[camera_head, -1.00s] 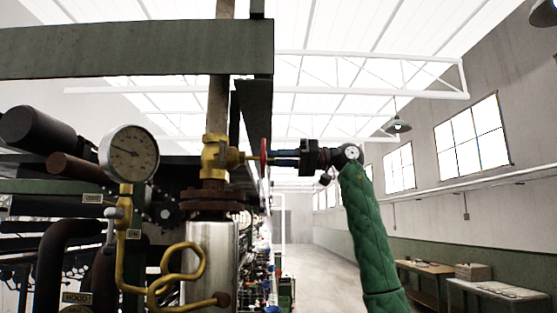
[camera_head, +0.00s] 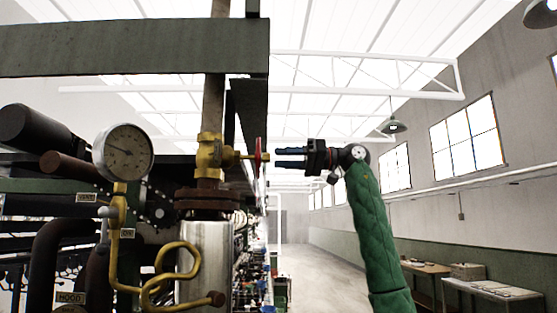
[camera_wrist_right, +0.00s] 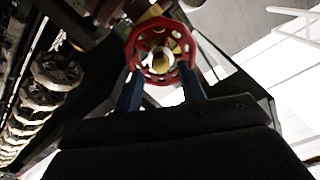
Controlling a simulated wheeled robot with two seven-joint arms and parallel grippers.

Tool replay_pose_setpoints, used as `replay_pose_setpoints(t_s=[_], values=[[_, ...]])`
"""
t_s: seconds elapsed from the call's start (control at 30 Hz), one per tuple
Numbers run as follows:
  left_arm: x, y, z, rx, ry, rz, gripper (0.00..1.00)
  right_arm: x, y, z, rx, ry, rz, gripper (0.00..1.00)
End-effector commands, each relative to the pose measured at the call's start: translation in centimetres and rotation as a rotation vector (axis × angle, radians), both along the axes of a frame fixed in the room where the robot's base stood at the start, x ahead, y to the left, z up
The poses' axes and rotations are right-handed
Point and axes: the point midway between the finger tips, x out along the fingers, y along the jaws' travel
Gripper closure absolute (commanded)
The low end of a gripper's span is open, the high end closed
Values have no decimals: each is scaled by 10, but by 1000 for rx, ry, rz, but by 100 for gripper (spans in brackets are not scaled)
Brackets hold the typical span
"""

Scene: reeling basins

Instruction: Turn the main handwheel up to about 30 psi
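The red main handwheel (camera_head: 258,156) is seen edge-on at the right end of the brass valve (camera_head: 209,156). In the right wrist view the handwheel (camera_wrist_right: 131,52) faces me, with its spokes and hub visible. My left gripper is not in view.
A curved brass pipe (camera_head: 178,247) and a silver cylinder (camera_head: 206,265) are below the valve. A green beam (camera_head: 130,48) crosses above. Dark pipes and machinery fill the left. The aisle (camera_head: 318,260) is open at right, with tables (camera_head: 490,290) along the wall.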

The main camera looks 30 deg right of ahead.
Motion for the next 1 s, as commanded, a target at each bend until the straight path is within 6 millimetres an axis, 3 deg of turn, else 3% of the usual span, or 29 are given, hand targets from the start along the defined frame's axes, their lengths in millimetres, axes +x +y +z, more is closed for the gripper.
replay_pose_setpoints(t_s=[0.4,1.0], values=[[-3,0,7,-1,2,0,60,0,0,0,165,272,1,60],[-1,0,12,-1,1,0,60,16,26,0,171,280,0,60]])
